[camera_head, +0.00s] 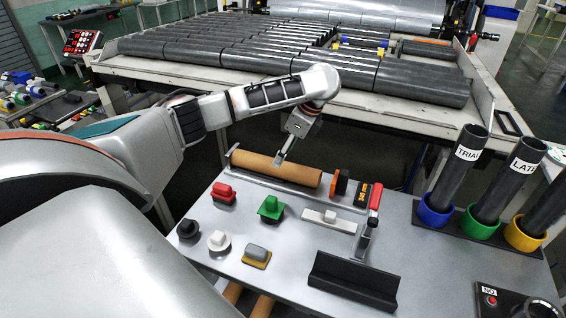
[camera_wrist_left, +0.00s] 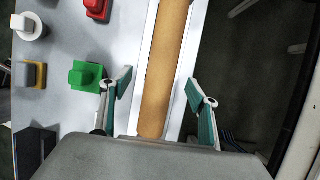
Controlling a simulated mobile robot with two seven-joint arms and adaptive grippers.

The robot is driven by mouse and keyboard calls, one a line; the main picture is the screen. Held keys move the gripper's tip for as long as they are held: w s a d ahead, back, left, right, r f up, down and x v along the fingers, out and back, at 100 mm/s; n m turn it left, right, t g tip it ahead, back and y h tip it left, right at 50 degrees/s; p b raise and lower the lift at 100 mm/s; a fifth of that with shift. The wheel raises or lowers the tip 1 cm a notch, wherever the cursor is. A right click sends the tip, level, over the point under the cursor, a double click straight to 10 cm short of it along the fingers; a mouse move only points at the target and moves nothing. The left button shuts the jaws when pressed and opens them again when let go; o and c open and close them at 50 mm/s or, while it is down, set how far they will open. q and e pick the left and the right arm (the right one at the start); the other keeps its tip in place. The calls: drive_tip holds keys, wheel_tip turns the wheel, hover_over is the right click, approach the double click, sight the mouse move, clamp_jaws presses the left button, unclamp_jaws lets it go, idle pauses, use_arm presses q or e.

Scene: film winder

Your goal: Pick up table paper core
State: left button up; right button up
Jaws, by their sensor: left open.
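The paper core (camera_head: 275,168) is a brown cardboard tube lying along the far edge of the grey table (camera_head: 300,240), in a shallow light-coloured holder. My left gripper (camera_head: 281,160) comes down over the tube near its middle in the head view. In the left wrist view, the paper core (camera_wrist_left: 165,70) runs between the two green-padded fingers of my left gripper (camera_wrist_left: 160,95). The fingers are open, one on each side of the tube, with a gap to it on both sides. My right gripper is not in view.
Red (camera_head: 223,192), green (camera_head: 270,208), black and white knobbed pieces stand on the table. A black V-shaped block (camera_head: 352,281) sits at the front. Dark tubes (camera_head: 450,175) stand in coloured cups at right. A roller machine (camera_head: 300,60) stands behind.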

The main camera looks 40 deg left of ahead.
sight(275, 168)
use_arm(q)
drive_tip(key=shift+x, duration=0.95)
drive_tip(key=shift+w+x, duration=0.15)
drive_tip(key=shift+x, duration=1.2)
drive_tip(key=shift+w+x, duration=0.15)
drive_tip(key=shift+x, duration=1.2)
drive_tip(key=shift+a, duration=0.1)
drive_tip(key=c, duration=1.4)
drive_tip(key=shift+r, duration=0.1)
